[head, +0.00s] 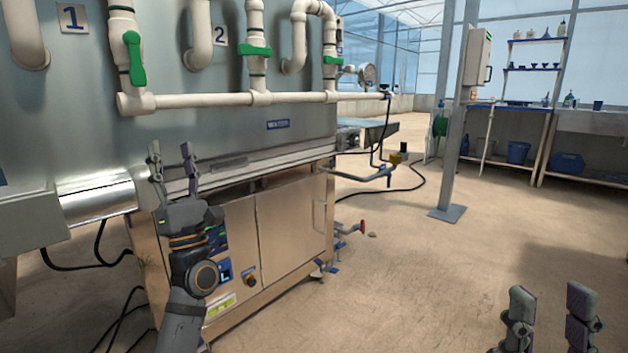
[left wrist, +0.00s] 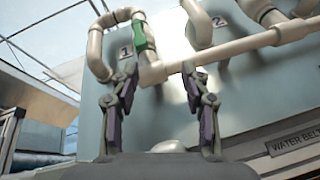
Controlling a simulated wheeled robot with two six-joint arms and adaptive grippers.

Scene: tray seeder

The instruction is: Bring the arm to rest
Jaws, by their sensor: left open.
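My left gripper (head: 173,170) is raised in front of the steel machine, fingers pointing up, open and empty. In the left wrist view its two fingers (left wrist: 161,98) stand apart with nothing between them, and the pipework shows beyond. My right gripper (head: 545,320) shows at the lower right of the head view, with its two fingers apart over the floor and nothing seen between them. The rest of the right arm is out of the picture.
The machine's panel (head: 80,115) carries white pipes (head: 200,100) with green valve handles (head: 134,58), above and close to my left gripper. A steel cabinet (head: 290,230) stands below. A post (head: 458,130) and work benches (head: 590,122) stand behind. Floor at the right is clear.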

